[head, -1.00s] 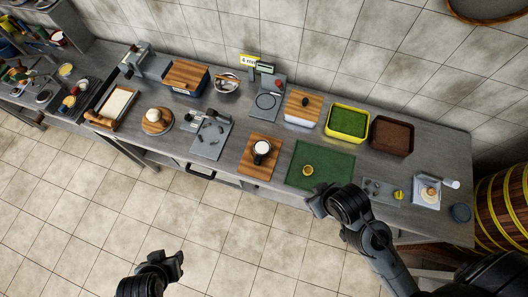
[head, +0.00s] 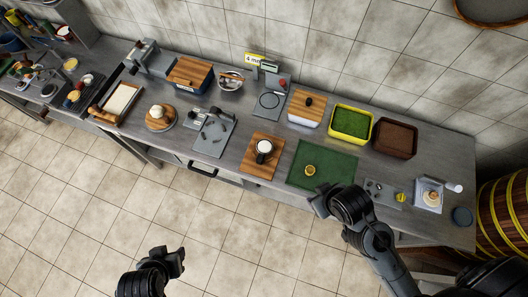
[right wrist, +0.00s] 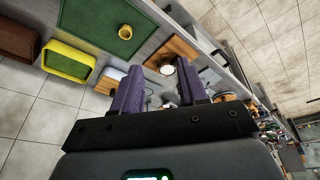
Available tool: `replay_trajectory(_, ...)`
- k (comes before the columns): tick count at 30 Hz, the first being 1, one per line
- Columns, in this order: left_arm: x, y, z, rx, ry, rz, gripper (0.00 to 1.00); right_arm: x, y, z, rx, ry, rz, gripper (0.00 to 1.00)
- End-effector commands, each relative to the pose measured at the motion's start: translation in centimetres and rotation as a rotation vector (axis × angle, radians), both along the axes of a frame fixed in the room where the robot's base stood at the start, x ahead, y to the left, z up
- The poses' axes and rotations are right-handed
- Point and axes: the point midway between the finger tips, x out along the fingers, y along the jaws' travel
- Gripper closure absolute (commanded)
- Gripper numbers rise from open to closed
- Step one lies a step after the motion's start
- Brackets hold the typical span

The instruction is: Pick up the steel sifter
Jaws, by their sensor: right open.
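The steel sifter (head: 264,147) looks like a round metal cup with a white top and a dark handle. It stands on a wooden board (head: 254,166) near the middle of the counter. It also shows in the right wrist view (right wrist: 167,69), beyond and between the fingers. My right gripper (head: 318,205) is at the counter's front edge, right of the sifter and apart from it; the wrist view shows it open and empty (right wrist: 160,92). My left gripper (head: 180,258) is low over the floor, away from the counter; its finger gap is not clear.
A green mat (head: 335,176) with a small yellow round item (head: 310,170) lies right of the board. A scale (head: 270,103), a lidded box (head: 305,108) and a yellow bin (head: 368,127) stand behind.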

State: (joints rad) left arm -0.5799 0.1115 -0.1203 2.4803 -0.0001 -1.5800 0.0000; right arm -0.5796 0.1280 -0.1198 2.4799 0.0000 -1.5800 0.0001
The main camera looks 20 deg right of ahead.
Motion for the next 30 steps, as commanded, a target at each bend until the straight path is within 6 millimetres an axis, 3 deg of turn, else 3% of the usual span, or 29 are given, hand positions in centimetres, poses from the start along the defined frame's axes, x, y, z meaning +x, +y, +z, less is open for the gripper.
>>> replay_trajectory(6,0.0,0.1,0.0,0.003,0.001,-0.002,0.57,0.0,0.1,0.0,0.003,0.0,-0.002,0.57)
replay_trajectory(18,0.0,0.3,0.0,0.014,0.0,-0.009,0.57,0.0,0.3,0.0,0.012,0.001,-0.008,0.0)
replay_trajectory(26,0.0,0.3,0.0,0.012,0.0,-0.008,0.57,0.1,0.1,0.1,0.011,-0.004,-0.016,0.0)
replay_trajectory(30,0.0,0.2,0.0,0.008,0.001,-0.005,0.57,1.1,0.3,0.4,0.035,-0.059,-0.054,0.0)
